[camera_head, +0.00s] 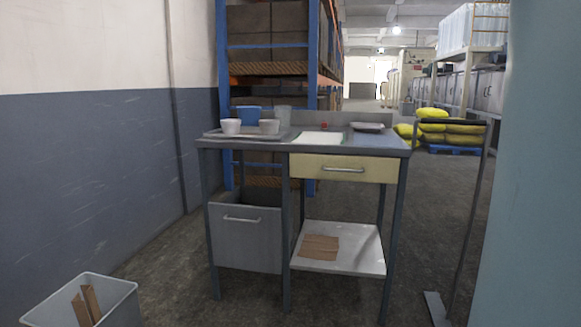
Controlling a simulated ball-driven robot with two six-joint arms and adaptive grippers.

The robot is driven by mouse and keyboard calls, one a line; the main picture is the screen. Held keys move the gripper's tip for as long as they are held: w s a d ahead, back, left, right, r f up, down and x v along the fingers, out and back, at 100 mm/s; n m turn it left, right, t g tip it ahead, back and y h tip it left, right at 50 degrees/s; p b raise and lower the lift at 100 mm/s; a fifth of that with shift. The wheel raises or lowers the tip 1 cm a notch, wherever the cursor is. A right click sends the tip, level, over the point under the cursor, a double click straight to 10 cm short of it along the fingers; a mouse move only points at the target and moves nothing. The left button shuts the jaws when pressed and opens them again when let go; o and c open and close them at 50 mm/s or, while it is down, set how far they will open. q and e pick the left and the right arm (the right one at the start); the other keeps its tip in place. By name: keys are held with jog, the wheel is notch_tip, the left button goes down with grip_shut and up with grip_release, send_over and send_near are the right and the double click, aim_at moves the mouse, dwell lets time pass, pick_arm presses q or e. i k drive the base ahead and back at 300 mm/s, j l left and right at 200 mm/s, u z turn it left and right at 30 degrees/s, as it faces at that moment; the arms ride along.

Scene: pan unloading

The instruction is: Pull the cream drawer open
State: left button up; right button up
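The cream drawer (318,168) sits under the right half of the grey workbench top (240,144). Its front looks flush with the bench, so it appears shut. A silver bar handle (343,169) runs across the middle of its front, and nothing touches it. Neither of my grippers shows in the head view, and the bench stands some distance ahead of me.
A grey bin front with a handle (245,236) hangs under the bench's left half. A low shelf (340,258) holds brown cardboard. A tray with cups (231,126) stands on top. An open bin (115,303) is at lower left, a metal stand (470,220) at right. Floor before the bench looks clear.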

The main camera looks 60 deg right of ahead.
aim_at(372, 169)
jog(key=z, duration=2.2)
